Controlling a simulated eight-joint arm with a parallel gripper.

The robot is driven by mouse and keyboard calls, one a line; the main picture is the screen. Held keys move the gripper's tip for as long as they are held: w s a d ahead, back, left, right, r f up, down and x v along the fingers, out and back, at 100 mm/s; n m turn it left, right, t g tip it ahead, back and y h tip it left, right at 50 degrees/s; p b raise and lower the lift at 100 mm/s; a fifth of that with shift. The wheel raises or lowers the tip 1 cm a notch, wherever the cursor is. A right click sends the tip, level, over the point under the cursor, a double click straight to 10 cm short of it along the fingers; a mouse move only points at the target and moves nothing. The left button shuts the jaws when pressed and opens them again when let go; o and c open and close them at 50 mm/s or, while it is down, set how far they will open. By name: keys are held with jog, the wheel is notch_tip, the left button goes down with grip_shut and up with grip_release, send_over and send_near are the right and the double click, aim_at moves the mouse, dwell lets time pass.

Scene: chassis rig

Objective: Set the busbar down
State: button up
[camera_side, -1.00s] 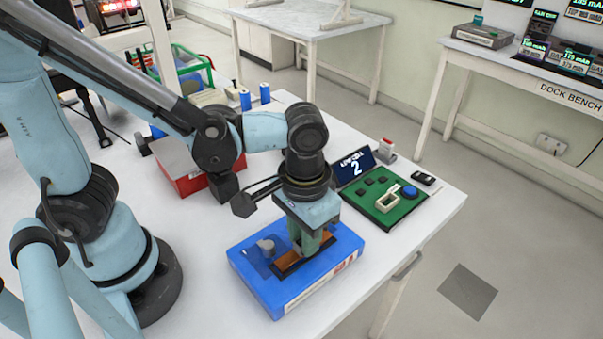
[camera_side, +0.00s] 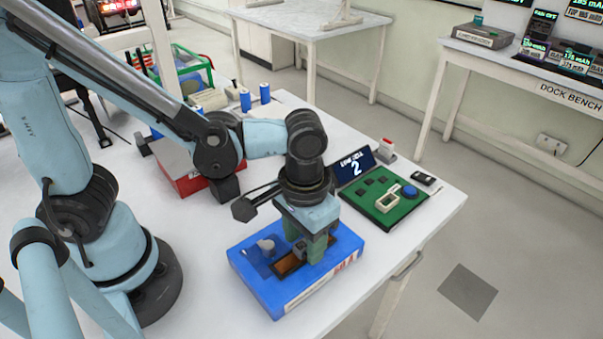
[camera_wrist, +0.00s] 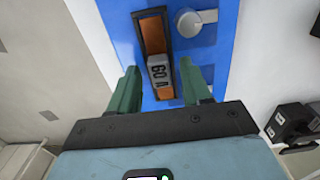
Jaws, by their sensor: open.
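The busbar appears to be the grey block marked 60 A (camera_wrist: 160,75) on copper-coloured metal (camera_wrist: 153,35) in a dark-framed slot. I cannot tell whether block and copper are one piece. The slot is in the top of a blue case (camera_side: 262,289), which also shows in the wrist view (camera_wrist: 213,48). My gripper (camera_side: 307,250) is over the case and open. In the wrist view its green fingers (camera_wrist: 160,70) stand apart on either side of the grey block, with a gap at each side. In the side view the fingers partly hide the block.
A round light knob (camera_wrist: 189,22) with a lever stands beside the slot. A green board (camera_side: 384,211) with a blue button and a small display (camera_side: 354,167) is at the right. A red box (camera_side: 184,180) is behind my arm. White table is clear left of the case.

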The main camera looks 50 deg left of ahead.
notch_tip(320, 180, up, 12)
jog(key=shift+o, duration=0.5)
jog(key=w+a+f+t, duration=0.1)
jog(key=w+a+t, duration=0.1)
jog(key=a, duration=0.5)
jog(key=w+a+f+t, duration=0.2)
jog(key=a+t, duration=0.3)
jog(key=a, duration=0.2)
jog(key=shift+a, duration=0.3)
jog(key=shift+d, duration=0.15)
jog(key=g, duration=0.7)
send_near(303, 244)
jog(key=shift+w+f, duration=0.15)
jog(key=shift+f, duration=4.4)
